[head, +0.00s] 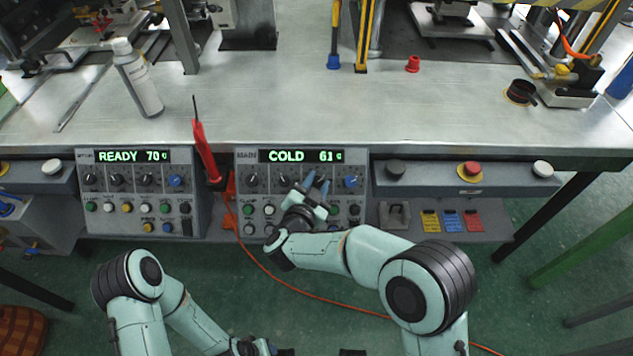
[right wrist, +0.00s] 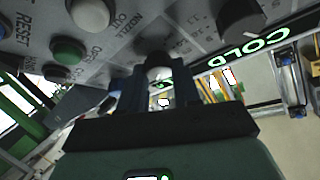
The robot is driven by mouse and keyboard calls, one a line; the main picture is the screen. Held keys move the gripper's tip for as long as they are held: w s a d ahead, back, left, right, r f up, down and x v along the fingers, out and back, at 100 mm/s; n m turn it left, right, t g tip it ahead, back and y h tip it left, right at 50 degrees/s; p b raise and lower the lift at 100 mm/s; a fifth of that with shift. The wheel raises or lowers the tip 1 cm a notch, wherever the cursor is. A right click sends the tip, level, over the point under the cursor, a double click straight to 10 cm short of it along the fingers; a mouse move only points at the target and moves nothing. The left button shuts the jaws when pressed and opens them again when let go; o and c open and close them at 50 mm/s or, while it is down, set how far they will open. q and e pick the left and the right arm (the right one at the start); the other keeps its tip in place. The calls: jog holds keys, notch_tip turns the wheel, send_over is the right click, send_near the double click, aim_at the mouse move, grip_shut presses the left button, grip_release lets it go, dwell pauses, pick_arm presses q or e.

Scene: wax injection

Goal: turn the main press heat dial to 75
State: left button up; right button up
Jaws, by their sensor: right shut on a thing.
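The main press panel (head: 241,205) has a row of dials along its top, and its green display (head: 301,156) reads COLD 61. My right gripper (head: 317,184) is at this row, between a black dial on its left and the blue dial (head: 351,182) on its right. It is shut on a dial (right wrist: 158,68), which shows between the fingers in the right wrist view. The fingers hide most of this dial in the head view, and I cannot read its label. My left gripper (head: 278,351) is low at the bottom edge, partly cut off; its jaw opening is unclear.
A second panel (head: 140,195) on the left reads READY 70. A red-handled tool (head: 205,150) with an orange cable hangs between the panels. A white bottle (head: 137,80) stands on the bench. A red button (head: 469,168) is right of the main panel.

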pick_arm(q)
jog(key=shift+s+d+r, duration=0.2)
jog(key=shift+s+r, duration=0.1)
jog(key=shift+s, duration=0.15)
pick_arm(e)
jog(key=shift+m, duration=0.6)
jog(key=o, duration=1.1)
jog(key=shift+c, duration=0.2)
jog(key=shift+a, duration=0.1)
pick_arm(q)
jog(key=shift+g+h, duration=0.3)
jog(key=shift+g, duration=0.4)
jog(key=s+r+p, duration=0.1)
jog(key=s+d+r+p, duration=0.1)
jog(key=s, duration=0.1)
jog(key=shift+d+r, duration=0.2)
pick_arm(e)
jog(key=v, duration=1.3)
jog(key=shift+a+r, duration=0.2)
jog(key=shift+r, duration=0.05)
jog(key=shift+s, duration=0.1)
